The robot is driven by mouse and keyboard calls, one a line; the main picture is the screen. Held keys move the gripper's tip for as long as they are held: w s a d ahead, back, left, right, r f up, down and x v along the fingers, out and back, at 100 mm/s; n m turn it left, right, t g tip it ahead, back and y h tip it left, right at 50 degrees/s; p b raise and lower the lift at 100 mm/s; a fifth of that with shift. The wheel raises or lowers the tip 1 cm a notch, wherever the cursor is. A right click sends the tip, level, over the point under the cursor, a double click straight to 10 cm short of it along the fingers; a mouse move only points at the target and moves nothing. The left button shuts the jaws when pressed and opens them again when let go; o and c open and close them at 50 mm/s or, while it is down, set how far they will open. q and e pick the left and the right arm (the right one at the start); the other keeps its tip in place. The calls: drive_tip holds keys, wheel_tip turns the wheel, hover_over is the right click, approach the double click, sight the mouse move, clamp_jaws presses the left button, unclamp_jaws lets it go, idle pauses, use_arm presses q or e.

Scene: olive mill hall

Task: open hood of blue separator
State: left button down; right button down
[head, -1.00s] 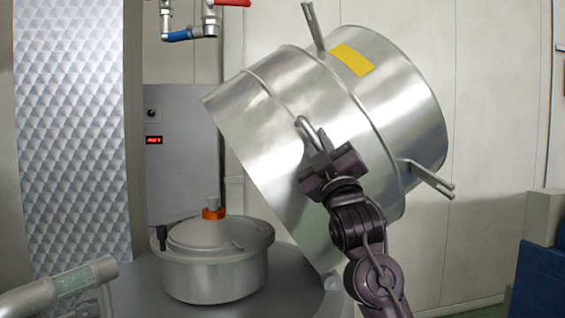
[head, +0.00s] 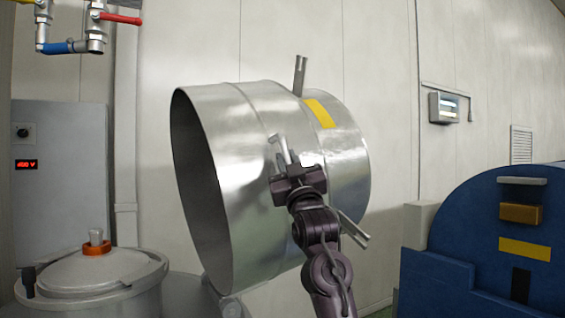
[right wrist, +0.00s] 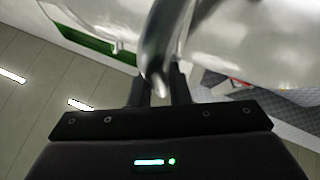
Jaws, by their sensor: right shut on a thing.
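The separator's hood (head: 235,150) is a big shiny steel drum with a yellow label (head: 320,113). It is swung up and back on its hinge at the lower right of the base, lying nearly on its side with its dark open mouth (head: 198,190) facing left. My right gripper (head: 284,170) is shut on the bent metal handle (head: 280,148) on the hood's side. In the right wrist view the handle (right wrist: 165,45) runs between the fingers (right wrist: 160,92). The uncovered steel bowl (head: 95,280) with an orange collar (head: 97,248) stands at lower left. My left gripper is out of view.
A blue rounded machine (head: 485,235) with a yellow label stands at the right. Pipes with red and blue valve handles (head: 75,30) hang at upper left. A grey control cabinet (head: 60,170) with a red display stands at left. The pale wall is behind the hood.

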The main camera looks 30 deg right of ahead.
drive_tip(key=shift+w+a+f, duration=0.1)
drive_tip(key=shift+w+f, duration=0.1)
drive_tip(key=shift+f, duration=0.15)
drive_tip(key=c, duration=1.7)
unclamp_jaws()
drive_tip(key=shift+c, duration=0.2)
drive_tip(key=o, duration=0.4)
drive_tip(key=shift+s+r, duration=0.15)
drive_tip(key=shift+r, duration=0.1)
